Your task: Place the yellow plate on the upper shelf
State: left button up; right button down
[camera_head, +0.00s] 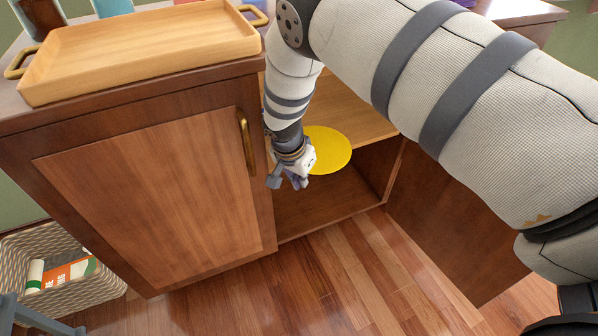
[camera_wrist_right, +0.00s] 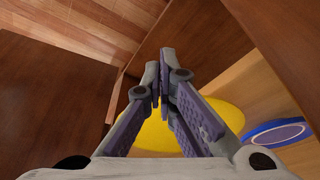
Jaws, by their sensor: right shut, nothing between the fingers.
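The yellow plate (camera_head: 331,150) is a flat round disc at the open bay of the cabinet. It overlaps the front edge of the upper shelf (camera_head: 345,108) and shows partly past that edge, over the lower space; I cannot tell how firmly it rests. My right gripper (camera_head: 290,182) is beside the plate's left side, pointing down, with its fingers shut and empty. In the right wrist view the shut fingers (camera_wrist_right: 160,75) pass in front of the yellow plate (camera_wrist_right: 218,113) and hide part of it. My left gripper is not in view.
A blue plate (camera_wrist_right: 277,133) lies on the shelf in the right wrist view. A closed door (camera_head: 150,190) with a brass handle is left of the bay. A wooden tray (camera_head: 140,50) sits on top. A woven basket (camera_head: 95,285) stands at lower left. The floor in front is clear.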

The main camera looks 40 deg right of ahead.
aim_at(324, 154)
jog(key=w+d+b, duration=0.1)
jog(key=d, duration=0.2)
jog(key=w+d+b, duration=0.1)
jog(key=d, duration=0.2)
jog(key=w+d+b, duration=0.1)
jog(key=d, duration=0.2)
jog(key=shift+w+d+f, duration=0.2)
jog(key=shift+d, duration=0.1)
jog(key=shift+w+d+r+b, duration=0.15)
jog(key=shift+d+b, duration=0.2)
jog(key=shift+d, duration=0.1)
jog(key=shift+r, duration=0.2)
